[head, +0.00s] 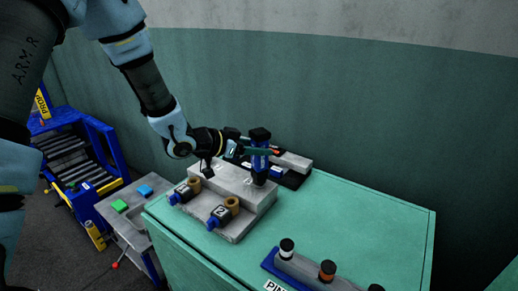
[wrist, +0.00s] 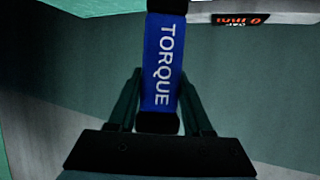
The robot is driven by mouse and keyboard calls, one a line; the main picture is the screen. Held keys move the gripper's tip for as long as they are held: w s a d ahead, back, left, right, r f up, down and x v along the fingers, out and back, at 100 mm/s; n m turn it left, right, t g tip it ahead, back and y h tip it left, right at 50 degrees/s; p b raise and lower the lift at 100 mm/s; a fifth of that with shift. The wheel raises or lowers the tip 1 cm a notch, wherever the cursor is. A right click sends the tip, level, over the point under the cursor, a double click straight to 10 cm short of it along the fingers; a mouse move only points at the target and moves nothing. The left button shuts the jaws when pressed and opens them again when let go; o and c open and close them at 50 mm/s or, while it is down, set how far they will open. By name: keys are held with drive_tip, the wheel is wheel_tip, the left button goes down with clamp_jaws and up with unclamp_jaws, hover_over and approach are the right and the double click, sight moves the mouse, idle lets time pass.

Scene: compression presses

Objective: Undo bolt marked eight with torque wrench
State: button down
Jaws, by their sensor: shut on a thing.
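The torque wrench (head: 260,164) is an upright blue tool with black ends, at the grey block on the green cabinet top. In the wrist view its blue body (wrist: 160,65) reads TORQUE and stands between the fingers. My gripper (head: 257,150) is shut on the wrench from the left side; its two dark green fingers also show in the wrist view (wrist: 160,85). I cannot tell whether the wrench's lower end rests in a holder or is just clear of it. No bolt marked eight can be made out in either view.
A grey block (head: 257,197) carries two blue-and-tan pieces, one marked 2 (head: 222,213). A rack of dark-capped pieces (head: 315,272) stands at the front of the green cabinet top (head: 375,215). A blue roller frame (head: 75,155) and grey side table (head: 118,195) are left. The right of the top is clear.

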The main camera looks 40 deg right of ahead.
sight(260, 131)
drive_tip(key=shift+d+r+p, duration=0.1)
drive_tip(key=shift+r+p, duration=1.7)
drive_tip(key=shift+r, duration=0.85)
